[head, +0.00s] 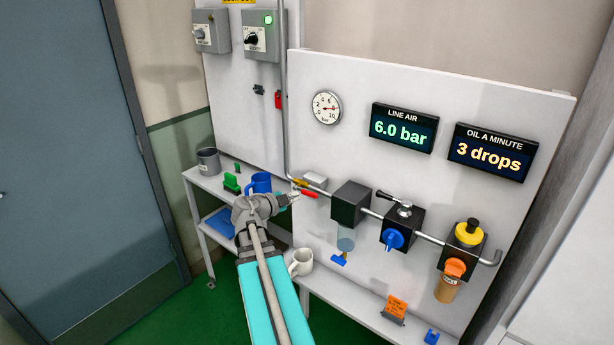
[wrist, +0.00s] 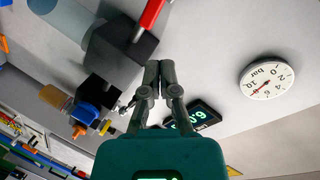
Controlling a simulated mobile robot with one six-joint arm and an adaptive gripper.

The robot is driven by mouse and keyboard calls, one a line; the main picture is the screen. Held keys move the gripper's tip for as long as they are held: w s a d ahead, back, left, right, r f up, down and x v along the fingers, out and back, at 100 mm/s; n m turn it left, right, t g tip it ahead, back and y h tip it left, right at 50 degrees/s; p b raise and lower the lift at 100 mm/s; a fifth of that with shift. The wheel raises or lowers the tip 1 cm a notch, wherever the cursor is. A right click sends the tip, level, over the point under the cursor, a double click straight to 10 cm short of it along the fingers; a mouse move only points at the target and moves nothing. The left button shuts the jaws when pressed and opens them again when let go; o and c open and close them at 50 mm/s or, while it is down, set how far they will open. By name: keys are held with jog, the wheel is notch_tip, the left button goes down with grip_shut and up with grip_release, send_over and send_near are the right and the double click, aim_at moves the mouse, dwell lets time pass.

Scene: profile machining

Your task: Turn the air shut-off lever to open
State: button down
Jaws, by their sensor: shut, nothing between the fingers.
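The red shut-off lever (head: 309,193) is on the pipe at the left of the air line, left of the first black block. It lies roughly along the pipe and slopes slightly down to the right. In the wrist view the red lever (wrist: 151,14) shows at the top edge, partly cut off. My gripper (head: 290,199) is shut and empty, just left of the lever in the head view. In the wrist view my gripper's fingertips (wrist: 160,66) are together, below the lever with a visible gap. The line air display (head: 403,128) reads 6.0 bar.
Right of the lever are a black filter block (head: 350,204), a regulator with a blue knob (head: 393,239) and an oiler with a yellow top (head: 468,232). A round gauge (head: 326,108) is above.

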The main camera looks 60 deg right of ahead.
notch_tip(320, 180, up, 10)
jog(key=w+d+n+y+p, duration=0.1)
jog(key=w+n+y+p, duration=0.1)
jog(key=n+y+p, duration=0.4)
jog(key=n+p, duration=0.5)
jog(key=p, duration=0.5)
jog(key=shift+w+d+f+n+t, duration=0.2)
jog(key=shift+d+n+t, duration=0.1)
jog(key=shift+d+n, duration=0.1)
jog(key=shift+f, duration=0.1)
jog(key=b, duration=0.7)
send_over(305, 192)
notch_tip(305, 192, down, 7)
jog(key=shift+s+a+f+b, duration=0.1)
jog(key=shift+s+f+b, duration=0.1)
jog(key=shift+f+b, duration=0.45)
jog(key=shift+s+a+f+b, duration=0.1)
jog(key=shift+s+f+b, duration=0.1)
jog(key=shift+f+b, duration=0.35)
jog(key=shift+s+a+f+b, duration=0.1)
jog(key=shift+s+f+b, duration=0.1)
jog(key=shift+f+b, duration=0.45)
jog(key=shift+f, duration=0.15)
